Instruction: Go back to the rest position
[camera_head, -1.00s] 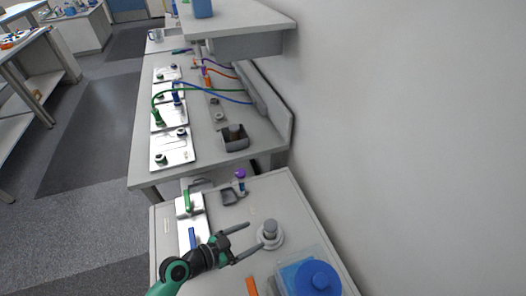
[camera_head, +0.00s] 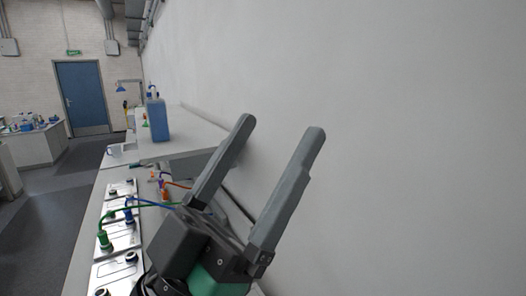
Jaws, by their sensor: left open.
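My left gripper (camera_head: 278,148) is large in the lower middle of the head view, raised in front of the wall. Its two grey fingers point up and to the right and stand wide apart, with nothing between them. Its dark wrist and green arm part show at the bottom edge. It hides part of the bench behind it. My right gripper is not in view.
A grey bench (camera_head: 86,238) runs along the wall at the left, with white cycler plates (camera_head: 119,232) and green and blue cables. A blue container (camera_head: 157,119) stands on the shelf beyond. The white wall (camera_head: 420,130) fills the right side.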

